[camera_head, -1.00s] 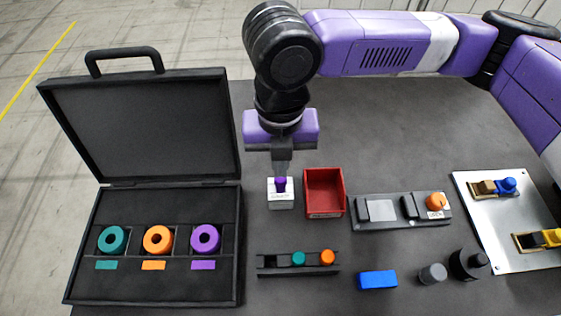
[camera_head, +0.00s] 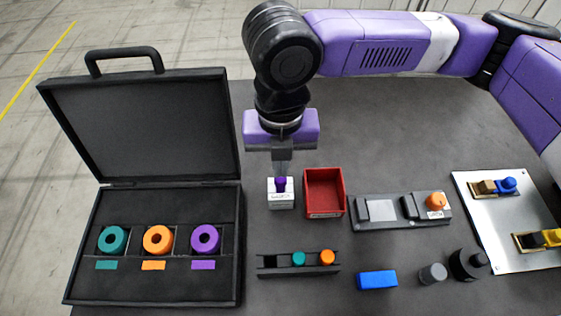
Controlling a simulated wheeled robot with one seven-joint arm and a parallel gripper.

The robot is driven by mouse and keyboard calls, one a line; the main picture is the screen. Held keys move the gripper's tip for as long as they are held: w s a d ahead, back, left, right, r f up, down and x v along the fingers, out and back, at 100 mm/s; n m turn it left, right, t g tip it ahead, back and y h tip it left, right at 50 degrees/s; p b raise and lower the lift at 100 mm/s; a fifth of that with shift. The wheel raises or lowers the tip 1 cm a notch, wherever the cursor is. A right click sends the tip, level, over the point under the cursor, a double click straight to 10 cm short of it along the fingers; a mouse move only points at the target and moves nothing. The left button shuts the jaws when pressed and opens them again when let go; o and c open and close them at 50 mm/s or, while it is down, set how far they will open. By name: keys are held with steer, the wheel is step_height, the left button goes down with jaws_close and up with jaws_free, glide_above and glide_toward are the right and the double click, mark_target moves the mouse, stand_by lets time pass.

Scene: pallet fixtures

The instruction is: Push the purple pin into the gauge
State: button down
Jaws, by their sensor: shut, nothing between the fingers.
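The white gauge block (camera_head: 280,199) stands on the dark table, left of the red bin. The purple pin (camera_head: 281,184) stands upright in the top of the gauge, with its upper part showing. My gripper (camera_head: 281,172) points down directly above the pin, its fingers shut with nothing between them. The fingertips are at or just behind the pin's top; I cannot tell whether they touch it.
A red bin (camera_head: 324,214) stands close right of the gauge. An open black case (camera_head: 225,278) with teal, orange and purple rings is at left. A black rack (camera_head: 264,272) holds teal and orange pins in front. A grey fixture (camera_head: 405,223) is at right.

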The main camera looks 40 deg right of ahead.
steer(key=shift+f, duration=0.2)
steer(key=shift+f+b, duration=0.35)
steer(key=shift+b, duration=0.05)
steer(key=shift+f, duration=0.25)
stand_by(0.4)
step_height(320, 180, up, 8)
steer(key=p, duration=0.6)
stand_by(0.4)
